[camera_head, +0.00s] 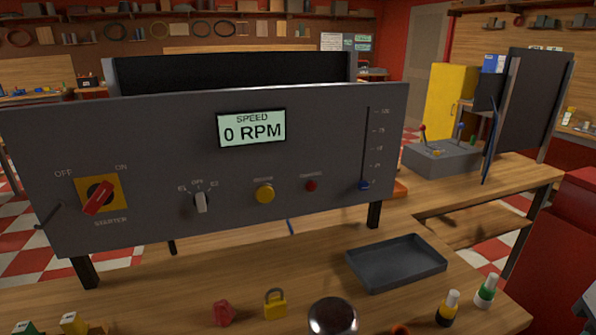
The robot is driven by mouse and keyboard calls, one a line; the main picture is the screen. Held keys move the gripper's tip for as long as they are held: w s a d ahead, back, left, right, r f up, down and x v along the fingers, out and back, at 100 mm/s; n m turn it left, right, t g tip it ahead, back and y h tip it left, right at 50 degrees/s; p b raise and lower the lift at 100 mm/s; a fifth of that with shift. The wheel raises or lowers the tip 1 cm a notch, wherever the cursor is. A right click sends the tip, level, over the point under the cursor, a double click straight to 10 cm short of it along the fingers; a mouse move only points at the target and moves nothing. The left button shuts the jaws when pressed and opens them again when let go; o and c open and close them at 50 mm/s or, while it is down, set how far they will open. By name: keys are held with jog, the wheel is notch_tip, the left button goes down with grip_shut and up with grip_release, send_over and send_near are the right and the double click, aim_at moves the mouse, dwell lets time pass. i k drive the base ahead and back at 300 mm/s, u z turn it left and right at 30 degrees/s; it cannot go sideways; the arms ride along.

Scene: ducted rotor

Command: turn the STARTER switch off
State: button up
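The STARTER switch (99,196) is a red rotary handle on a yellow square plate at the left of the grey control panel (330,140). Its handle is tilted, running from lower left to upper right, along the diagonal toward the ON label (121,168). The OFF label (63,174) is at the upper left of the plate. The speed display (251,127) reads 0 RPM. My gripper is not in view, and nothing is seen touching the switch.
The panel also carries a selector knob (201,202), a yellow button (265,193), a small red button (311,185) and a slider (364,184) at its bottom. A dark tray (397,264), a yellow padlock (275,305) and a red object (223,313) lie on the wooden bench in front.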

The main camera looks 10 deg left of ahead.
aim_at(99, 195)
jog(key=u, duration=1.8)
